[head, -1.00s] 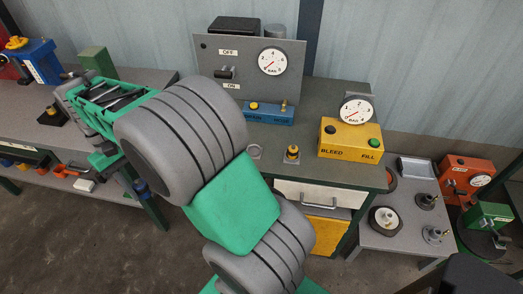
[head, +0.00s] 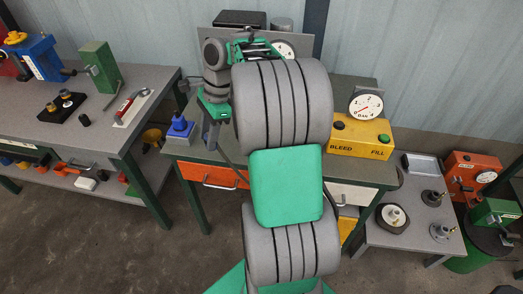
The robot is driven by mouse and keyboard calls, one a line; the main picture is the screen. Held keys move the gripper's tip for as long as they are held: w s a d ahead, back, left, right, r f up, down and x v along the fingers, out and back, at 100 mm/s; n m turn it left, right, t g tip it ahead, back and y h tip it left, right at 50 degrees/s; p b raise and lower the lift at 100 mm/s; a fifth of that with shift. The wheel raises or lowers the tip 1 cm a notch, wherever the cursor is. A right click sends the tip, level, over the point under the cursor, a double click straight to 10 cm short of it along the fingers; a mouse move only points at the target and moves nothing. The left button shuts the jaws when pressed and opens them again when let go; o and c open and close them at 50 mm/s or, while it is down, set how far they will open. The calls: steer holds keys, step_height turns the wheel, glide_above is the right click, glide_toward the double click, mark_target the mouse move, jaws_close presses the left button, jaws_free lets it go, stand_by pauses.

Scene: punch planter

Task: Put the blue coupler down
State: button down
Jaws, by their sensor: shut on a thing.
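My gripper (head: 212,137) points down over the left end of the grey workbench (head: 182,150), beside a blue piece. Its fingers are shut, but what sits between them is hidden by the fingers and the arm. I cannot make out the blue coupler between the fingers. The blue piece (head: 180,127) has a broad base and a narrower top, and seems to stand on the bench left of the fingers. I cannot tell whether the gripper touches it.
A yellow box marked BLEED and FILL (head: 360,138) stands at the right. A second bench (head: 60,132) at the left holds a green block (head: 99,66) and a red-handled tool (head: 130,104).

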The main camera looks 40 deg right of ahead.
steer(key=d+f+m, duration=0.2)
steer(key=d+f, duration=0.1)
steer(key=d, duration=0.3)
steer(key=s+d+f+m+t+h, duration=0.1)
steer(key=d+f+m, duration=0.2)
steer(key=d, duration=0.3)
steer(key=d+f+m, duration=0.3)
steer(key=d, duration=0.2)
steer(key=shift+s+d+t+b, duration=0.4)
steer(key=f, duration=0.3)
steer(key=shift+d+f, duration=0.25)
steer(key=shift+f, duration=0.05)
steer(key=c, duration=0.9)
jaws_free()
steer(key=shift+c, duration=0.2)
